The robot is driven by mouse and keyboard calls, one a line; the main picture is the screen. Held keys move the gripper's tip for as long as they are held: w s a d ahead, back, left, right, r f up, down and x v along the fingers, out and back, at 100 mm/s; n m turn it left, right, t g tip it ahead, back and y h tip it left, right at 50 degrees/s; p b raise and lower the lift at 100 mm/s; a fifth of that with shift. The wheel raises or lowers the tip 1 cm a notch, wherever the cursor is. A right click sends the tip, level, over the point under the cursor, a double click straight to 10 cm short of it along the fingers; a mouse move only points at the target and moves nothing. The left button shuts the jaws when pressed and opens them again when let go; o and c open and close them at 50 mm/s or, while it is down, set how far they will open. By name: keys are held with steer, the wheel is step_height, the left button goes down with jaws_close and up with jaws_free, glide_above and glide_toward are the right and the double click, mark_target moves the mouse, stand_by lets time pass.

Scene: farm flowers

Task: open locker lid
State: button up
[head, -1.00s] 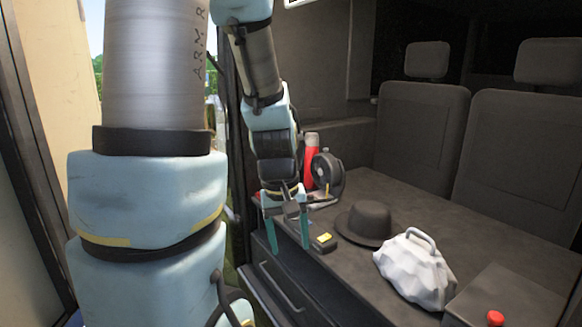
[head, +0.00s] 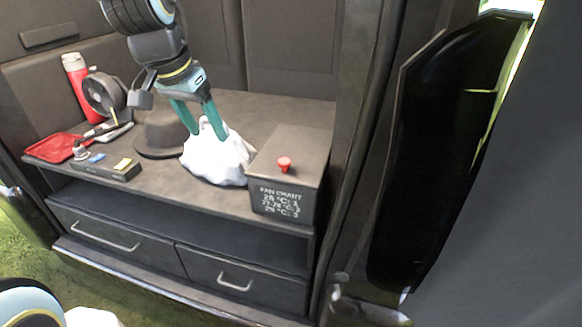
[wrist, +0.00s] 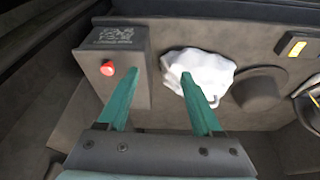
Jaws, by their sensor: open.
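The locker appears to be the dark grey box (head: 262,175) at the right end of the counter, with white "FAN CHART" writing on its front. Its flat lid (head: 295,146) is shut and carries a red knob (head: 284,163). The wrist view also shows the box (wrist: 137,75) and the knob (wrist: 107,68). My gripper (head: 204,132) is open and empty, pointing down near the white bag, left of the box in the head view. In the wrist view my gripper (wrist: 160,75) has one finger overlapping the box and the other overlapping the bag; the knob is outside the fingers.
The white bag (head: 225,165) stands beside the box, with a dark hat (head: 155,143) further left. A fan (head: 101,95), red bottle (head: 82,85) and red tray (head: 52,149) are at the far left. Drawers (head: 95,230) lie below; a door pillar (head: 355,130) rises right of the box.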

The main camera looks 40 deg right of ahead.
mark_target(284, 161)
steer(key=s+d+m+h+b, duration=0.1)
steer(key=s+d+m, duration=0.3)
steer(key=s+d, duration=0.45)
steer(key=shift+g, duration=0.4)
steer(key=x, duration=0.3)
steer(key=w+x, duration=0.1)
steer(key=x, duration=0.6)
steer(key=shift+w+d+f, duration=0.2)
steer(key=shift+w+d, duration=0.2)
steer(key=shift+d, duration=0.15)
jaws_close()
